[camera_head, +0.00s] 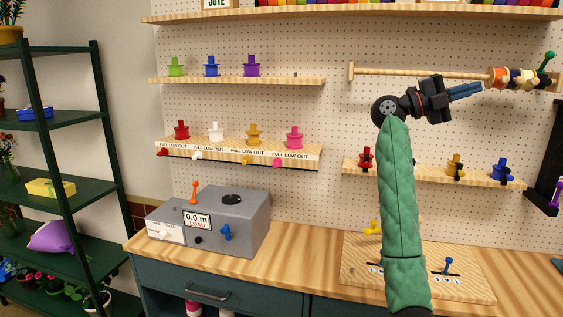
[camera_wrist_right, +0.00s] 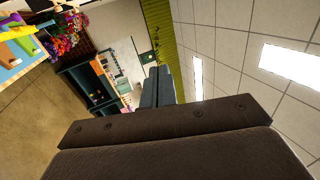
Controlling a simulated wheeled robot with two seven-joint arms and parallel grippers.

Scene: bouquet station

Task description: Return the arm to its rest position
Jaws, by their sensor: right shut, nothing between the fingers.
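My right arm stands upright at the right of the head view, in a green quilted sleeve. My right gripper (camera_head: 465,91) is at its top, pointing right, with its blue-grey fingers together and nothing between them. It is raised in front of the pegboard, near the wooden rod with ribbon spools (camera_head: 512,77). In the right wrist view the closed fingers (camera_wrist_right: 158,88) point away into the room, with ceiling lights and a distant shelf beyond. My left gripper is not in view.
A wooden counter (camera_head: 300,262) runs below, with a grey machine (camera_head: 245,205) reading "0.0 m LOAD" and a wooden board (camera_head: 470,285) with small levers. Pegboard shelves (camera_head: 240,80) hold coloured knobs. A dark green rack (camera_head: 60,130) stands at left.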

